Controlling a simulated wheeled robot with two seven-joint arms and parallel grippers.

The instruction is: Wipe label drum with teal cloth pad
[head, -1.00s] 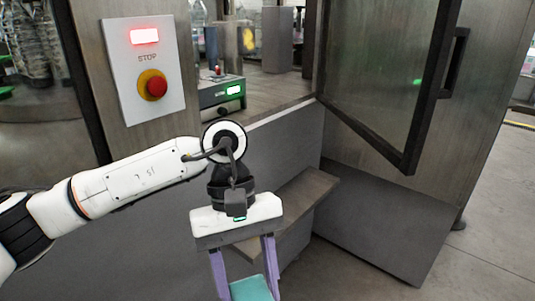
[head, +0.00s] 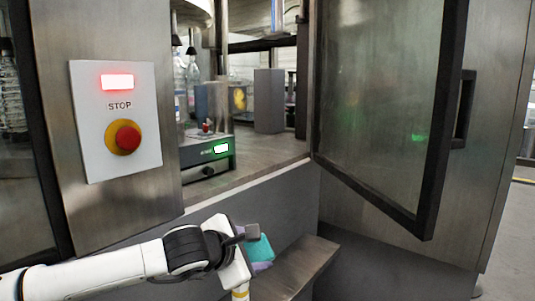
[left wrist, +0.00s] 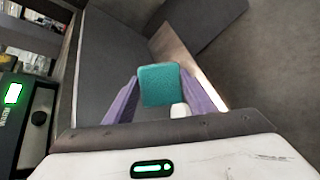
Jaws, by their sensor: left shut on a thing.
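My left gripper (head: 262,257) is low in the middle of the head view, in front of the machine's grey lower panel. Its lilac fingers are shut on the teal cloth pad (head: 259,245). In the left wrist view the pad (left wrist: 161,86) sits square between the fingertips, with a small white piece (left wrist: 180,111) beside its lower edge. The pad touches nothing else that I can see. I cannot tell for certain which part inside the machine is the label drum. My right gripper is not in view.
The glass door (head: 385,100) stands open at right, with the machine's deck (head: 250,160) reachable beside it. A STOP panel (head: 110,165) with a red button (head: 128,138) is at left. A control box (head: 207,157) with a green display sits on the deck. A step (head: 300,270) juts out below.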

